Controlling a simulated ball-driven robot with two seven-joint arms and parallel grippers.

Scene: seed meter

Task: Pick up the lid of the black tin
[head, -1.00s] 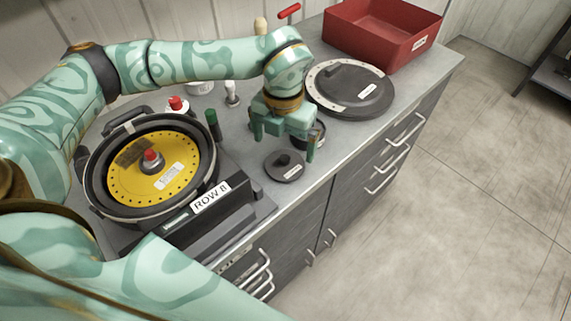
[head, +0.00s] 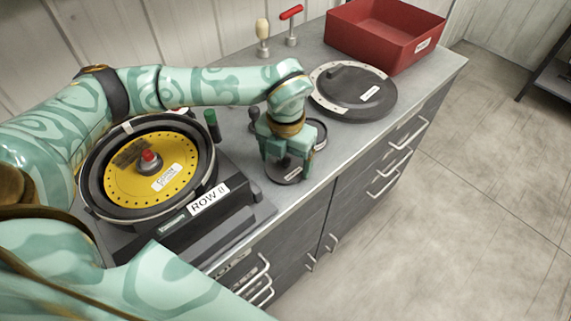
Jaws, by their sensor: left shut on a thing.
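The small dark round lid (head: 292,176), with a white label and a central knob, is at the counter's front edge, below my left gripper (head: 287,162). The gripper points down and is shut on the lid's knob, its fingers partly hiding the knob and the back of the lid. I cannot tell any gap between the lid and the counter. The black tin (head: 320,134) stands just behind and right of the gripper, mostly hidden by it. My right gripper is not in view.
The seed meter (head: 197,170) with its yellow disc stands left of the lid, close by. A large dark round cover (head: 345,100) lies behind right, and a red bin (head: 375,40) stands beyond it. A green-capped item (head: 211,124) and two handled tools stand at the back.

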